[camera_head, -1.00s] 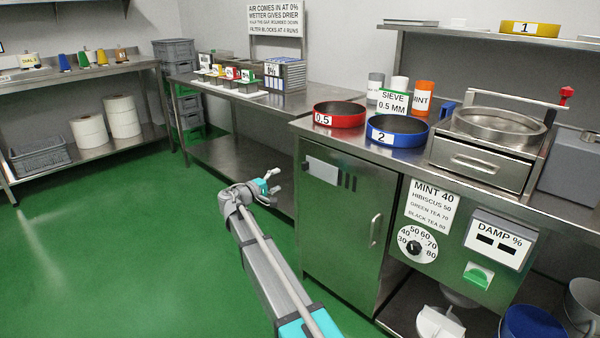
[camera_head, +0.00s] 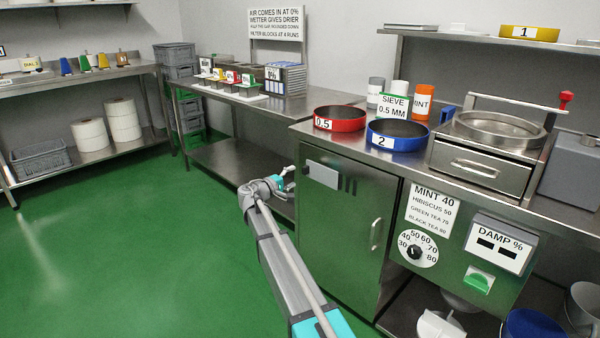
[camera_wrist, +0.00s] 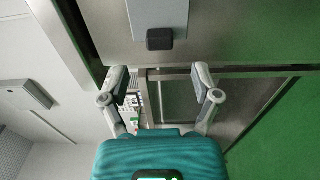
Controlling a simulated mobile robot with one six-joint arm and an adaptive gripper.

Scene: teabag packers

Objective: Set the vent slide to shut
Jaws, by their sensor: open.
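The vent slide is a pale grey plate (camera_head: 322,175) on the upper front of the steel cabinet. Dark vertical vent slots (camera_head: 348,183) show uncovered just to its right. In the wrist view the plate (camera_wrist: 158,12) is at the top, with a dark block-shaped knob (camera_wrist: 160,39) on its near end. My gripper (camera_head: 286,182) is just left of the cabinet front, beside the slide. In the wrist view my gripper (camera_wrist: 160,84) is open and empty, its two fingers spread apart. The knob lies beyond the fingertips, between them sideways, and not touched.
The steel cabinet (camera_head: 340,235) has a vertical door handle (camera_head: 375,234) lower right of the slots. The steel table (camera_head: 225,92) stands behind my gripper. Red (camera_head: 340,118) and blue (camera_head: 397,135) sieves sit on the counter above. The green floor (camera_head: 130,250) at left is clear.

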